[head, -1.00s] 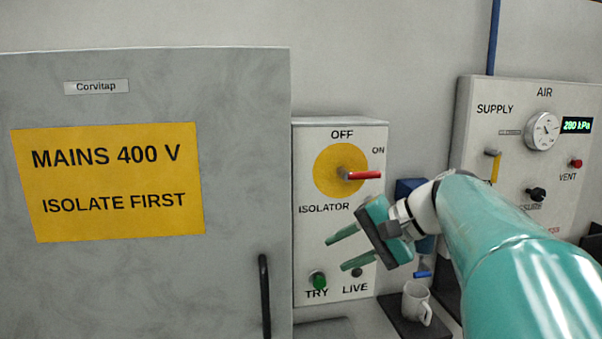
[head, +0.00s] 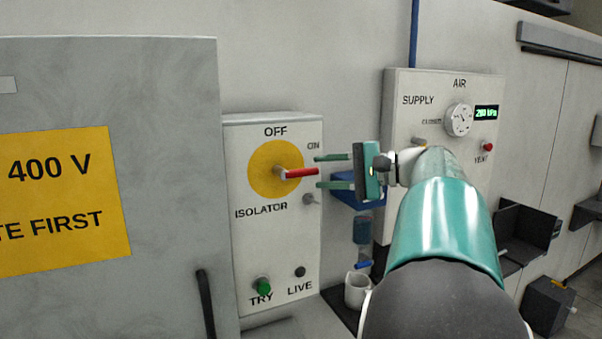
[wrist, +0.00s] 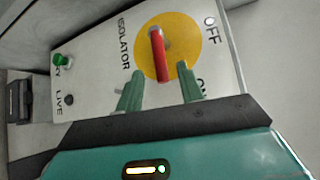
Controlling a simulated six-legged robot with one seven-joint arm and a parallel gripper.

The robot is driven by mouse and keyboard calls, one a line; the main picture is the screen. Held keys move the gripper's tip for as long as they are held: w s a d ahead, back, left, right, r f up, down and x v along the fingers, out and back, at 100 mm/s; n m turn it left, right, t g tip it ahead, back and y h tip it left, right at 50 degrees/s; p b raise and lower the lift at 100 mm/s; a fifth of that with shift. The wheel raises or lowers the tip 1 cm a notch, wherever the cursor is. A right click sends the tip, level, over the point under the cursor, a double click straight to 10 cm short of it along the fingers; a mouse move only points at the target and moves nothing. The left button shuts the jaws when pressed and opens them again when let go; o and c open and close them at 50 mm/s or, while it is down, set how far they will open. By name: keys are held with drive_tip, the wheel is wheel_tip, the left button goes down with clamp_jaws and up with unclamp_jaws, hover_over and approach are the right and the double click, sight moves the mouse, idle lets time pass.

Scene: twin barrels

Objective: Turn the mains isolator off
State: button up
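The isolator's red handle (head: 302,173) sits on a yellow disc (head: 262,183) on a pale panel (head: 290,235). The handle points right, towards ON; OFF is marked at the top. My gripper (head: 335,171) is open, with its two green fingers reaching left towards the handle's free end. The fingers appear apart from the handle, with nothing held.
The panel carries a green TRY button (head: 262,287) and a dark LIVE lamp (head: 300,272). The grey cabinet (head: 165,100) stands at left. The AIR panel (head: 430,125) and a blue bin (head: 357,192) are at right. A white mug (head: 357,290) stands below.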

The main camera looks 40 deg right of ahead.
sight(309, 172)
drive_tip(key=shift+x, duration=2.8)
drive_tip(key=shift+a, duration=0.1)
drive_tip(key=shift+s, duration=0.1)
clamp_jaws()
